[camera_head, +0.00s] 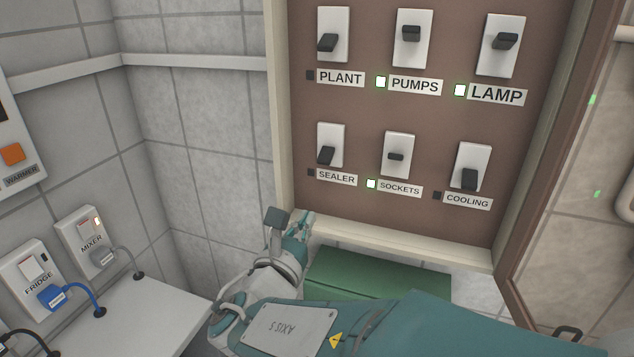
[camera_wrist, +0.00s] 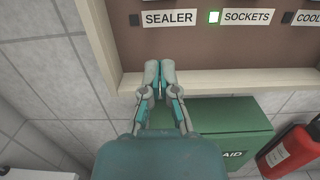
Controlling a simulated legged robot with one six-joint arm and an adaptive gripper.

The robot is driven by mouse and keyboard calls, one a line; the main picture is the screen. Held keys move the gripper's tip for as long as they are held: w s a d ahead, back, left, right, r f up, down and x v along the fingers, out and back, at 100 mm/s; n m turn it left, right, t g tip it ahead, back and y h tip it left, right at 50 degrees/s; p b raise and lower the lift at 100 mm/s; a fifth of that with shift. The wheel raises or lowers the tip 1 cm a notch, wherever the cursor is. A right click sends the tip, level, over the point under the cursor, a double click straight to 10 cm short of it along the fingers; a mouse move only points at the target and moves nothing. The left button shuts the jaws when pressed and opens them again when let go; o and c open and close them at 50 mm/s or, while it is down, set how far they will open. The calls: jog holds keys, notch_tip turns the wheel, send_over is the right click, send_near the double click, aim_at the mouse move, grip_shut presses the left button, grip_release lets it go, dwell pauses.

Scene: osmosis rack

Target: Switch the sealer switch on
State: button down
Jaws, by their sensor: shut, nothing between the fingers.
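The sealer switch (camera_head: 327,155) is a dark lever on a white plate in the lower left of the brown panel in the head view. Its lever points down, and the small lamp beside its label is dark. In the wrist view only the SEALER label (camera_wrist: 169,19) and its dark lamp show; the lever is out of frame. My gripper (camera_head: 303,222) is below the switch, near the panel's bottom frame. In the wrist view my gripper (camera_wrist: 159,68) has its fingertips together, empty, just in front of the frame's lower ledge.
The pumps (camera_head: 410,33), lamp and sockets (camera_head: 396,156) switches have lit green lamps; plant (camera_head: 328,42) and cooling (camera_head: 469,179) are dark. A green box (camera_wrist: 222,130) and a red extinguisher (camera_wrist: 288,150) are below the panel. An open door (camera_head: 545,190) stands at the right.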

aim_at(322, 161)
jog(key=x, duration=1)
jog(key=shift+r, duration=0.1)
jog(key=r, duration=0.1)
jog(key=s+r, duration=0.1)
jog(key=r, duration=0.1)
jog(key=shift+s+a+r, duration=0.2)
jog(key=shift+s+a, duration=0.1)
jog(key=shift+s, duration=0.1)
jog(key=shift+s+a+r+g+y, duration=0.1)
jog(key=shift+s+r+g+y, duration=0.15)
jog(key=shift+g, duration=0.45)
jog(key=shift+s+a+r+g+y, duration=0.1)
jog(key=shift+r+g+y, duration=0.2)
jog(key=shift+g, duration=0.4)
jog(key=shift+s+r+g+y, duration=0.15)
jog(key=shift+r+g+y, duration=0.3)
jog(key=shift+g, duration=0.6)
jog(key=shift+s+r+g+y, duration=0.1)
jog(key=shift+r+g+y, duration=0.3)
jog(key=shift+g, duration=0.65)
jog(key=shift+r, duration=0.25)
